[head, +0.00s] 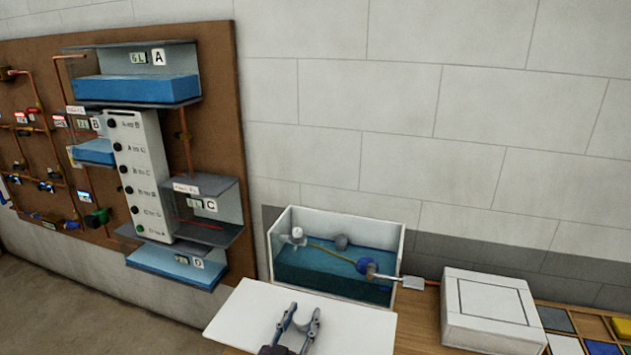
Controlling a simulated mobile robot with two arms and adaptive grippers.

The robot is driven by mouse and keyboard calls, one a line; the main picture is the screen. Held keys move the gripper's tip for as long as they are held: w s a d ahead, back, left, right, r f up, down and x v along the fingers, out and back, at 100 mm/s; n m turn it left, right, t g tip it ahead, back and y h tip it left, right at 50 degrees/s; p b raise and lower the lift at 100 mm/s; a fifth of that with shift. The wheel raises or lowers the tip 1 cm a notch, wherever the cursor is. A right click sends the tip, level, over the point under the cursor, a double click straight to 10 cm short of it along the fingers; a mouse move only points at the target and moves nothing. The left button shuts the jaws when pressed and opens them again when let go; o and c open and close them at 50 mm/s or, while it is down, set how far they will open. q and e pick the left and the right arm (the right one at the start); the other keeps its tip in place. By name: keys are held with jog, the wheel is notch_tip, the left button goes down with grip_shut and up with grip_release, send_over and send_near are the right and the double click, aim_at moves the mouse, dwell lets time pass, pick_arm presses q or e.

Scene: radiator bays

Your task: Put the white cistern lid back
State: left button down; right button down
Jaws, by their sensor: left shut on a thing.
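The white cistern lid (245,308) is a flat white plate low in the middle of the head view, in front of the cistern and apart from its rim. My left gripper (301,312) is over the lid and shut on it, seemingly at a small grey grip between its fingers. The exact contact is hard to make out. The white cistern (402,240) stands behind it against the wall, open at the top. Inside are dark blue water (318,275), a white valve (298,235) and a blue ball (364,266) on a yellowish rod. My right gripper is not in view.
A white box (490,312) stands on the wooden bench (418,320) right of the cistern, a pipe between them. A tray of coloured pieces (590,325) is at far right. A brown board (215,80) with pipes and blue tanks hangs at left.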

aim_at(301, 330)
pick_arm(q)
jog(key=shift+y, duration=0.3)
jog(key=s, duration=0.2)
jog(key=s+a+f+b, duration=0.1)
jog(key=s, duration=0.1)
jog(key=s+f+b, duration=0.1)
jog(key=s, duration=0.1)
jog(key=shift+s+a+f, duration=0.2)
jog(key=shift+a+f, duration=0.05)
jog(key=shift+a, duration=0.05)
jog(key=s+a+r+n+y+b, duration=0.1)
jog(key=s+a+r+y+b, duration=0.1)
jog(key=s+a+b, duration=0.2)
jog(key=s+a+r+n+y+b, duration=0.2)
jog(key=s+a, duration=0.7)
jog(key=s, duration=0.8)
jog(key=shift+s+a+t+y+b, duration=0.3)
jog(key=shift+s+a+t+b, duration=0.1)
jog(key=shift+b, duration=0.5)
